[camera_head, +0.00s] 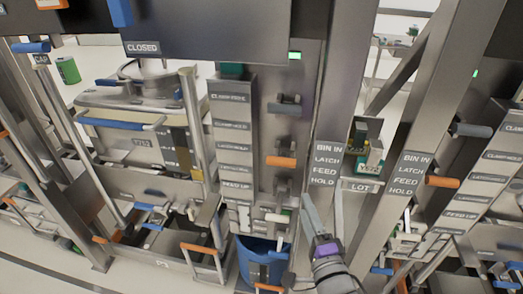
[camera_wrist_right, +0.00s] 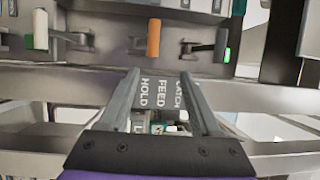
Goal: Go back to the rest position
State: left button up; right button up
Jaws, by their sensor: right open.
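My right gripper (camera_head: 322,203) is at the lower middle of the head view, in front of the grey post with the BIN IN, LATCH, FEED, HOLD label (camera_head: 325,165). In the right wrist view its two fingers (camera_wrist_right: 161,78) stand apart with nothing held between them. The label strip (camera_wrist_right: 161,93) shows between and beyond the fingers. A blue bin (camera_head: 250,258) stands low, left of the gripper and apart from it, partly hidden by the fittings in front. My left gripper is not in view.
An orange handle (camera_head: 281,161) sits on the panel above the bin; it also shows in the right wrist view (camera_wrist_right: 154,38). A second labelled post (camera_head: 408,175) stands at the right. Rails and orange-handled levers (camera_head: 198,249) crowd the lower left. Pale floor shows at bottom left.

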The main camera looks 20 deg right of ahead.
jog(key=s+a+f+n+g+y, duration=0.1)
jog(key=s+a+f+n+g, duration=0.2)
jog(key=f+n+g, duration=0.3)
jog(key=s+a+f+n+g+y, duration=0.2)
jog(key=s+a+f+n+g, duration=0.2)
jog(key=f+n, duration=0.6)
jog(key=s+n+g, duration=0.1)
jog(key=n+g, duration=0.1)
jog(key=n, duration=0.1)
jog(key=shift+s+a+f+n+g, duration=0.2)
jog(key=shift+f+n+g, duration=0.1)
jog(key=shift+f+g, duration=0.1)
